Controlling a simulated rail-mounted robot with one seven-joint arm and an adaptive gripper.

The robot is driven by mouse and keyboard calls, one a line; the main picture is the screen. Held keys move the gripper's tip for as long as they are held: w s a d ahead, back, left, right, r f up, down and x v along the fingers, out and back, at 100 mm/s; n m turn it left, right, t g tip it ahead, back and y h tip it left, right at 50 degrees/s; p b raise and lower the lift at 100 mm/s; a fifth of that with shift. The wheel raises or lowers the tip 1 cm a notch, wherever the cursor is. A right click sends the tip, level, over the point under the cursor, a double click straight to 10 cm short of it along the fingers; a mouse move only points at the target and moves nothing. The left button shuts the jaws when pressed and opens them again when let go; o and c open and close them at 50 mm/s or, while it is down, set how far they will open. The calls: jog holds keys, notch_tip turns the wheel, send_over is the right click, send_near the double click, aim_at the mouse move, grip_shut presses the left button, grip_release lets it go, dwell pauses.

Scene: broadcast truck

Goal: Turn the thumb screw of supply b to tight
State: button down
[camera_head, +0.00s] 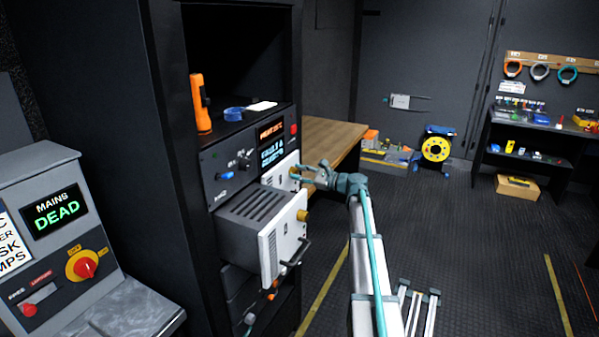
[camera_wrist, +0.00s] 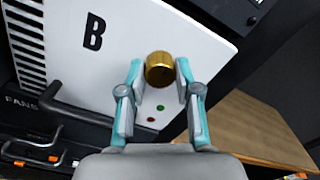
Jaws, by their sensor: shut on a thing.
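Supply b shows in the wrist view as a white front panel (camera_wrist: 110,60) with a large black B. Its thumb screw (camera_wrist: 160,68) is a round brass knob near the panel's edge. My gripper (camera_wrist: 159,75) has a teal-edged finger on each side of the knob and is shut on it. A red and a green light sit on the panel just below the knob. In the head view my gripper (camera_head: 301,173) is at the white panel (camera_head: 279,175) in the rack, above a pulled-out unit. The fingers partly hide the knob there. I cannot read how tight the screw is.
The pulled-out grey unit (camera_head: 250,218) juts from the rack just below my gripper, with its own brass knob (camera_head: 303,216) and black handle (camera_head: 297,252). An orange torch (camera_head: 200,105) and blue tape (camera_head: 234,114) stand on the rack. A wooden bench (camera_head: 334,140) is behind.

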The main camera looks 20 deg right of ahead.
dwell(0.4)
jog(key=c, duration=0.8)
grip_release()
jog(key=v, duration=1.2)
